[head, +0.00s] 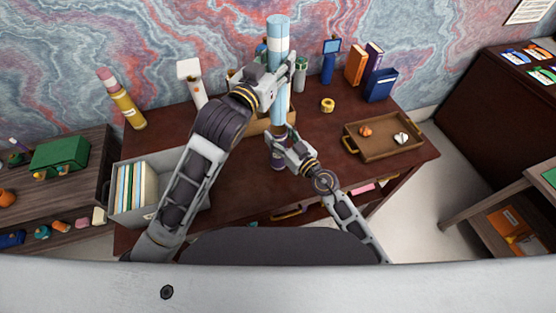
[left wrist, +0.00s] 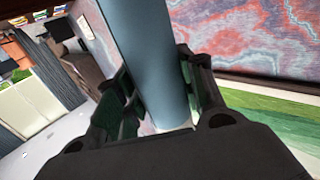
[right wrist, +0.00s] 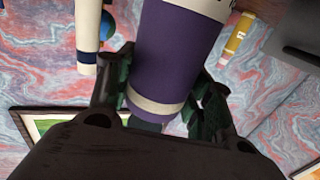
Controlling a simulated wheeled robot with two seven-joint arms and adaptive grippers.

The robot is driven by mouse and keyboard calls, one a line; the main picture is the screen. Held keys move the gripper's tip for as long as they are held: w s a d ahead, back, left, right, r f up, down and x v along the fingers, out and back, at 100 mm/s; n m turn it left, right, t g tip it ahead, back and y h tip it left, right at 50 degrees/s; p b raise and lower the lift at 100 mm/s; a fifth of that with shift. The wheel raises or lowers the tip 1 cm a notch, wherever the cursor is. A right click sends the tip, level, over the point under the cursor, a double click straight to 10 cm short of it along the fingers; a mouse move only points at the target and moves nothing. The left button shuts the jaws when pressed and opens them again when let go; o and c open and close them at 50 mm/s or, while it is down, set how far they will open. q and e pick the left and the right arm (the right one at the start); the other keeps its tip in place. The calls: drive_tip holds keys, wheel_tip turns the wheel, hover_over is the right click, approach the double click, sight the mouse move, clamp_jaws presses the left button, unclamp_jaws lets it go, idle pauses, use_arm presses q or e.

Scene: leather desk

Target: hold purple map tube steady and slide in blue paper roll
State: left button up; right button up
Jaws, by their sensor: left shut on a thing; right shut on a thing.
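The blue paper roll (head: 278,32), light blue with a white band, stands upright over the desk. My left gripper (head: 283,78) is shut around it partway down; in the left wrist view the roll (left wrist: 145,60) runs between both fingers. The purple map tube (right wrist: 178,50), with a cream band, is upright below the roll. My right gripper (head: 280,147) is shut on the tube, which sits between its fingers in the right wrist view. The roll's lower end is close above or at the tube's mouth in the head view; whether it is inside cannot be told.
A wooden tray (head: 376,152) with two small items lies at the right of the desk.

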sight(274, 122)
use_arm(q)
wheel_tip(274, 122, down, 14)
drive_tip(key=shift+f, duration=0.1)
idle(0.6)
drive_tip(key=shift+f, duration=1.9)
drive_tip(key=shift+f, duration=0.55)
drive_tip(key=o, duration=1.1)
drive_tip(key=shift+r, duration=0.1)
drive_tip(key=shift+r, duration=0.45)
drive_tip(key=shift+v, duration=6)
